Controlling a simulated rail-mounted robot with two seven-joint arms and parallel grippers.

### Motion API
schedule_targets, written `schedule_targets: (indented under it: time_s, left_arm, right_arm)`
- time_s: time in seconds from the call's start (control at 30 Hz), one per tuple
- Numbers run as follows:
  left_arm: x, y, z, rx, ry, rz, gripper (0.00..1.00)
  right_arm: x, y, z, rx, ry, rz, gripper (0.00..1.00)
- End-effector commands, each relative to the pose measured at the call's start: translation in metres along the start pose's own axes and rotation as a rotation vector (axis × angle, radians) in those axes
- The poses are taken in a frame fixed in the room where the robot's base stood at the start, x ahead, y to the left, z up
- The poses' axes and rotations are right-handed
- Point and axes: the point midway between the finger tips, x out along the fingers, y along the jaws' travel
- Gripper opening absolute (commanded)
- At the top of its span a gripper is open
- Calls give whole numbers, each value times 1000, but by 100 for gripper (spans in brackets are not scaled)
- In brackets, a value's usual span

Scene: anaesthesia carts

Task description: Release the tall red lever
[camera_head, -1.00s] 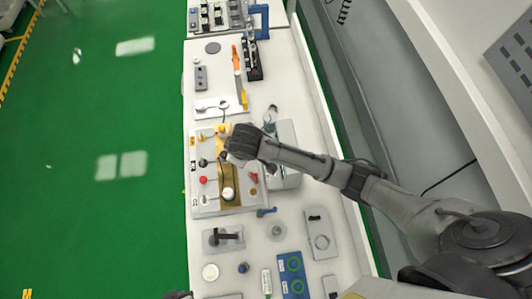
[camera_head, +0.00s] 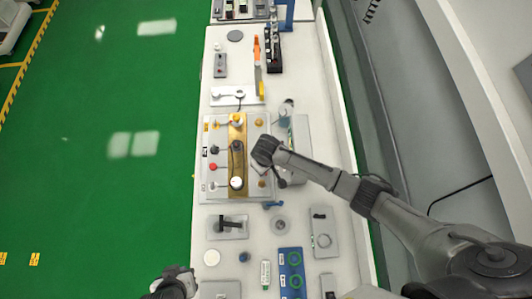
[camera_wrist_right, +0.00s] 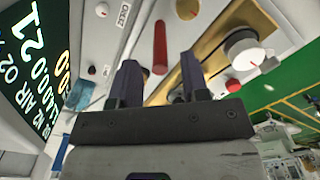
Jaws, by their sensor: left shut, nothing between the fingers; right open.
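In the right wrist view a tall red lever (camera_wrist_right: 160,48) stands out beyond my right gripper (camera_wrist_right: 160,82), left of the gold plate. My right gripper's two dark fingers are open, with nothing held, and apart from the lever. In the head view my right arm reaches in from the right and its wrist mostly hides the fingers. My left gripper (camera_head: 175,283) is at the bottom edge, shut, empty and partly cut off.
A white knob (camera_head: 236,183) sits on the gold plate, with black and white knobs beside the red one. A black-handled switch (camera_head: 230,225) and blue block (camera_head: 290,272) lie below. Green floor at left is free.

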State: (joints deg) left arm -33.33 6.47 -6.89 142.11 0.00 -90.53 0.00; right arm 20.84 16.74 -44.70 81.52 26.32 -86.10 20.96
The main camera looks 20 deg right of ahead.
Motion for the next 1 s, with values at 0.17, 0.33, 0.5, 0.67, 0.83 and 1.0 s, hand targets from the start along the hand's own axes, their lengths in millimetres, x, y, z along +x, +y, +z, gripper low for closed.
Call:
schedule_targets:
  time_s: [0.17,0.33,0.5,0.67,0.83,1.0]
  left_arm:
    - [1,0,0,-1,1,1,0]
    - [2,0,0,0,1,-1,0]
    - [2,-2,0,6,1,-5,0]
    - [2,-3,0,11,0,-9,0]
    - [2,-4,1,12,0,-10,0]
    - [2,-4,0,11,0,-9,0]
  right_arm:
    - [24,0,0,2,-1,1,42]
    - [37,0,0,0,1,1,42]
    - [42,0,0,-1,2,1,42]
    - [43,0,0,-1,2,1,42]
    - [42,0,0,0,2,1,36]
    - [42,0,0,0,2,1,20]
